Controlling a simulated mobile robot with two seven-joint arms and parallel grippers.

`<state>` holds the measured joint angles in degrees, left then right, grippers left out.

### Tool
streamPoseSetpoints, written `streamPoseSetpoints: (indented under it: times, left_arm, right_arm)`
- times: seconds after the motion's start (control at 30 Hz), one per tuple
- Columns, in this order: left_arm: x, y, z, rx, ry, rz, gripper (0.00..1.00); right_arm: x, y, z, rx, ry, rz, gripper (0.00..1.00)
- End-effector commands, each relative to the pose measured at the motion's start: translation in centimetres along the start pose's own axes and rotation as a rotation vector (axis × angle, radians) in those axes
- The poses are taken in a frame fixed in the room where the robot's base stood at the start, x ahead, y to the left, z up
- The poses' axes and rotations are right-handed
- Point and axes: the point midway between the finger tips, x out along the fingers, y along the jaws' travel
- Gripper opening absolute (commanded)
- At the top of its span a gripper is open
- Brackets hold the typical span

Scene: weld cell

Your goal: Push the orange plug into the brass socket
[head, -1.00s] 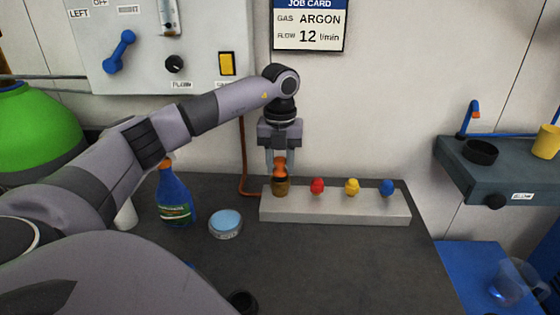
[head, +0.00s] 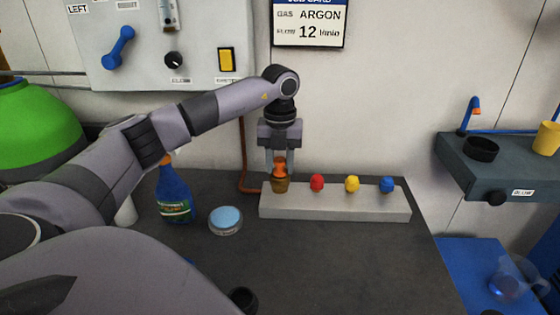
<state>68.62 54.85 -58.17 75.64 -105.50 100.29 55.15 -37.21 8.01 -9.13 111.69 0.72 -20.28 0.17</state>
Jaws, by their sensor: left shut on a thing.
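The brass socket (head: 280,186) stands at the left end of a pale grey block (head: 335,207) on the dark bench. The orange plug (head: 280,166) is upright right above the socket, its lower end at the socket's mouth. I cannot tell how deep it sits. My left gripper (head: 279,170) points straight down and is shut on the orange plug, with a finger on each side of it. My right gripper is not in view.
Red (head: 317,182), yellow (head: 352,183) and blue (head: 387,184) plugs stand along the block to the right. A blue spray bottle (head: 174,195) and a round tin (head: 225,220) stand left. The bench front right is clear. A grey shelf (head: 500,170) is at the right.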

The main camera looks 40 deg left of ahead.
Motion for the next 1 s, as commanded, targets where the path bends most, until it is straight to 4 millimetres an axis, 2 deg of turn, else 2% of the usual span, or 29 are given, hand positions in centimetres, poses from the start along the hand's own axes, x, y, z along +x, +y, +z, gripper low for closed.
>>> streamPoseSetpoints:
  times: [0.07, 0.1, 0.43, 1.0]
  left_arm:
    - [0.2, 0.0, 0.0, 0.000, 0.000, 0.001, 0.08]
    - [0.2, 0.0, 0.0, 0.000, 0.000, 0.000, 0.46]
    - [-0.1, 0.0, 0.0, 0.000, 0.000, 0.000, 0.47]
    - [-4.8, 0.0, 0.0, 0.000, 0.000, -0.001, 0.47]
  right_arm:
    - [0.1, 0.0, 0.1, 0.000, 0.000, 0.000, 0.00]
    - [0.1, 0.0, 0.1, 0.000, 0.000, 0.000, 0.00]
    - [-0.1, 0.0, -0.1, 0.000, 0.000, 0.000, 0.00]
    - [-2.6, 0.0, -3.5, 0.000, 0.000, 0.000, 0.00]
